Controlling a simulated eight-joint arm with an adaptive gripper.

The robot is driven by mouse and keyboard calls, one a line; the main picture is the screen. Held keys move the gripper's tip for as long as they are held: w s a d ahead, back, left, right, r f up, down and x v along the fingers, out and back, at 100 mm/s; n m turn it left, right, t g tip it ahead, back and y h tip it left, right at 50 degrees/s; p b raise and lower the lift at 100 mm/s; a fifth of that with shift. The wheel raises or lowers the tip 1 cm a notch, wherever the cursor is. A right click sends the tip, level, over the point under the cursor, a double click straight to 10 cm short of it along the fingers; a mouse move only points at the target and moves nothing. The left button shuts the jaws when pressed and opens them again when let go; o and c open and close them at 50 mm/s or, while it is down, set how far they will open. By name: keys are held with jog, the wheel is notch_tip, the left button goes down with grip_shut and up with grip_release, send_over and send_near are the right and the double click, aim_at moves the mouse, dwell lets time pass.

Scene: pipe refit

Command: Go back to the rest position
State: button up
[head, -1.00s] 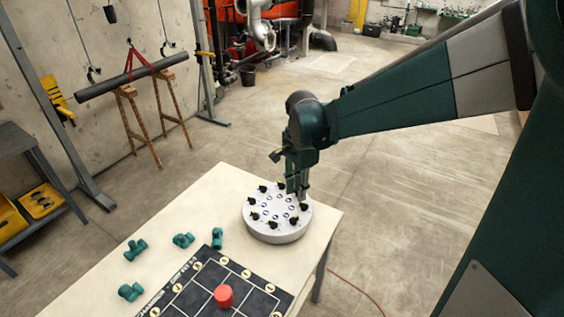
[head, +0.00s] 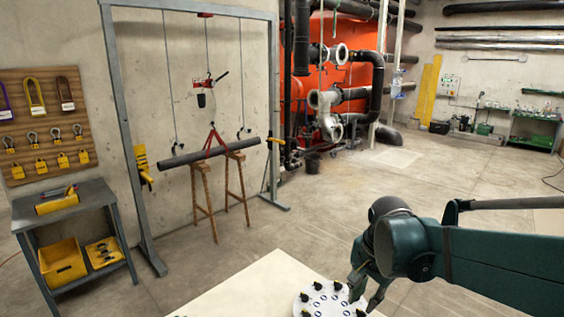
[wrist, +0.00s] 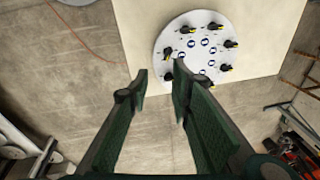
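My gripper (wrist: 160,82) is open and empty in the wrist view, its two green fingers apart with bare floor between them. In the head view my gripper (head: 366,290) hangs at the right edge of the round white disc, and its fingertips are partly cut off or hidden. The disc rests on the pale table (head: 250,285). In the wrist view one finger overlaps the disc's edge.
A grey frame (head: 118,130) stands at the left with a black pipe (head: 205,152) slung over wooden trestles (head: 205,195). A grey side table (head: 85,205) holds yellow bins. An orange tank (head: 300,90) with pipework stands behind. The floor (head: 400,180) at mid-right is clear.

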jog(key=s+r+n+t, duration=0.2)
jog(key=s+n, duration=0.3)
jog(key=s, duration=0.2)
jog(key=s+r+n+t, duration=0.1)
jog(key=s+n+t, duration=0.2)
jog(key=s+n, duration=0.2)
jog(key=shift+s+r+n, duration=0.3)
jog(key=shift+s+r, duration=0.1)
jog(key=shift+s, duration=0.75)
jog(key=shift+w+a, duration=0.1)
dwell(2.7)
